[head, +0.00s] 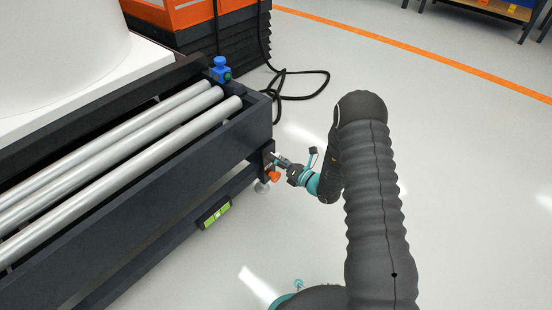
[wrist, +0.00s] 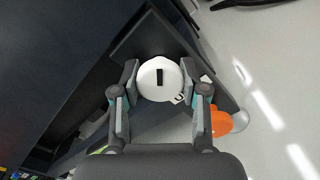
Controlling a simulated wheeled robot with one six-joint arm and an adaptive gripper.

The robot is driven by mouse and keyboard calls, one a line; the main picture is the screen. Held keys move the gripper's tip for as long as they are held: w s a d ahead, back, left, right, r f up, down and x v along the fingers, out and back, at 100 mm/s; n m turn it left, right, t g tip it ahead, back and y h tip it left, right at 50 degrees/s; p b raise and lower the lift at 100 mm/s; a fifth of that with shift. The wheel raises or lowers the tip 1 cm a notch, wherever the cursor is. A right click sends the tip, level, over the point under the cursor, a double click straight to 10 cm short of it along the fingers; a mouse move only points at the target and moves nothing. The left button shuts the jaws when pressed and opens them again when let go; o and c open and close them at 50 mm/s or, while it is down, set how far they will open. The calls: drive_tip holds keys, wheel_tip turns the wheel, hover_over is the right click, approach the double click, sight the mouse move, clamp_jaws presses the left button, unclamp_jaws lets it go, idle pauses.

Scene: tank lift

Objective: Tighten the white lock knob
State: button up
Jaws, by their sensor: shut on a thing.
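The white lock knob (wrist: 157,79) is round with a black bar mark on its face, and it sits on a dark bracket at the corner of the frame. My gripper (wrist: 159,88) has one finger on each side of the knob in the wrist view and is shut on it. In the head view my gripper (head: 282,163) reaches the frame's corner from the right. The knob is too small or hidden to make out there. The black mark stands nearly upright in the wrist view.
An orange knob (wrist: 221,123) sits close to the right finger; it also shows in the head view (head: 274,176). A dark roller frame (head: 150,185) fills the left. A blue fitting (head: 220,69) stands on its corner. A black cable (head: 300,90) lies on the floor. Open floor lies right.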

idle(0.5)
drive_tip(key=o, duration=1.2)
drive_tip(key=shift+c, duration=0.2)
drive_tip(key=v, duration=1.2)
